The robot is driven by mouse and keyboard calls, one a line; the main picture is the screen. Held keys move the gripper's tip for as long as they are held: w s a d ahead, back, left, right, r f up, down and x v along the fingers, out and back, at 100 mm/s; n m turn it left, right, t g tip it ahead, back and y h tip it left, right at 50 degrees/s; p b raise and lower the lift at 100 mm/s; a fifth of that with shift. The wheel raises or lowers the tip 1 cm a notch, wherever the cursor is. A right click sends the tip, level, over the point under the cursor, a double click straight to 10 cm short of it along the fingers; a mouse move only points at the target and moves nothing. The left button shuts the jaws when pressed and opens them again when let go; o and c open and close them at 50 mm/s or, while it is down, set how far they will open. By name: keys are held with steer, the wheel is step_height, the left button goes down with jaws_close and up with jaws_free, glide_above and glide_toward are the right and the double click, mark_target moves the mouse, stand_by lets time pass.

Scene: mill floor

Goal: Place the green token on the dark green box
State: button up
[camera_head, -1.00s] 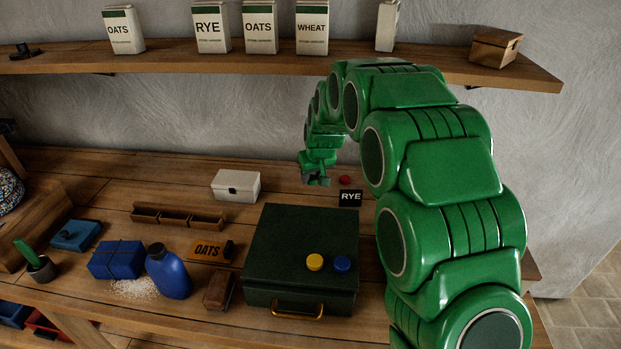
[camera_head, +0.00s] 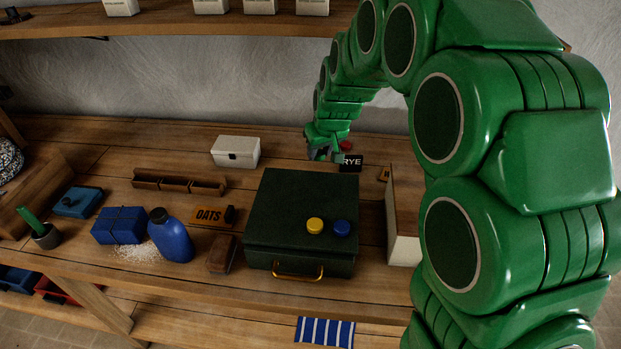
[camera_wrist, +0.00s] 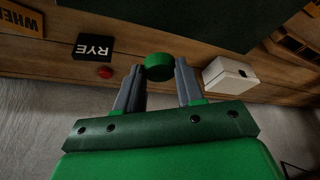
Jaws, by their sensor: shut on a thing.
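My gripper (camera_wrist: 160,80) is shut on the green token (camera_wrist: 159,66), which shows between the two fingertips in the wrist view. In the head view my gripper (camera_head: 322,153) is behind the far right part of the dark green box (camera_head: 290,195), beside the RYE sign; the token cannot be made out there. The dark green box is closed, with a brass handle at its front. A yellow token (camera_head: 315,226) and a blue token (camera_head: 341,228) sit on its lid, near the front right. The box also shows at the top of the wrist view (camera_wrist: 190,20).
The RYE sign (camera_head: 351,163) and a red token (camera_head: 346,146) are close to my gripper. A white box (camera_head: 236,151) stands to its left. The OATS sign (camera_head: 212,215), blue bottle (camera_head: 170,236) and brown block (camera_head: 221,254) are left of the green box. Its lid's back and left are clear.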

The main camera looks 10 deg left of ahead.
steer(key=s+d+r+n+g+y, duration=0.1)
steer(key=s+r+n+g, duration=0.3)
steer(key=s, duration=0.7)
steer(key=s+d+r+n+t, duration=0.1)
steer(key=s+r+n, duration=0.2)
steer(key=s+n, duration=0.5)
steer(key=s+d+r+n+g+y, duration=0.1)
steer(key=s+r+n+g, duration=0.15)
steer(key=s, duration=1.05)
glide_toward(286, 226)
steer(key=s+a, duration=0.1)
steer(key=s, duration=0.1)
steer(key=shift+s+a+f+n+t, duration=0.2)
steer(key=shift+s+f+n+t, duration=0.05)
steer(key=shift+f, duration=0.05)
steer(key=shift+w+a+f, duration=0.3)
steer(key=shift+w+f, duration=0.2)
steer(key=shift+f, duration=0.15)
steer(key=shift+w+a+f, duration=0.15)
steer(key=shift+w+f, duration=0.15)
steer(key=shift+f, duration=1.55)
steer(key=shift+f, duration=0.1)
